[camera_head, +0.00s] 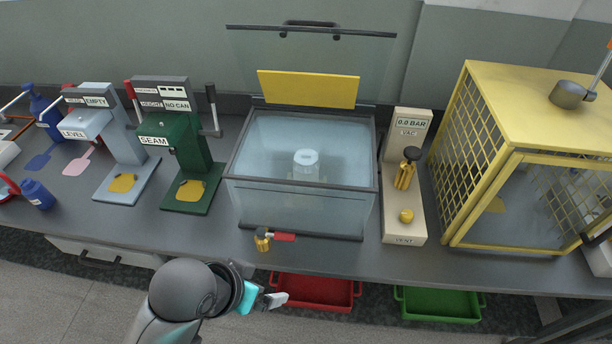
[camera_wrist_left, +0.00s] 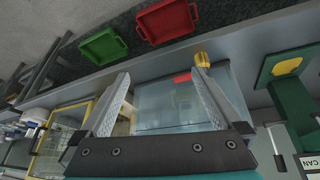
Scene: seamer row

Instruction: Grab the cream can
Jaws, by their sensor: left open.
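A pale can with a white top (camera_head: 306,158) stands upright inside the clear-walled chamber (camera_head: 256,190), whose lid is raised at the back. It is the only cream-like can I make out; its lower part is blurred by the chamber. My left gripper (camera_head: 270,298) is open and empty, low in front of the counter's front edge, apart from the can and the chamber. In the left wrist view its two fingers (camera_wrist_left: 162,78) are spread, with the chamber (camera_wrist_left: 180,105) behind them. The can is not clear there. My right gripper is not in view.
A red-handled brass valve (camera_head: 264,242) sits before the chamber. The green seamer (camera_head: 185,145) is at left, the vacuum post (camera_head: 404,170) at right, then the yellow cage (camera_head: 530,100). Red (camera_head: 312,292) and green (camera_head: 440,305) trays lie below the counter.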

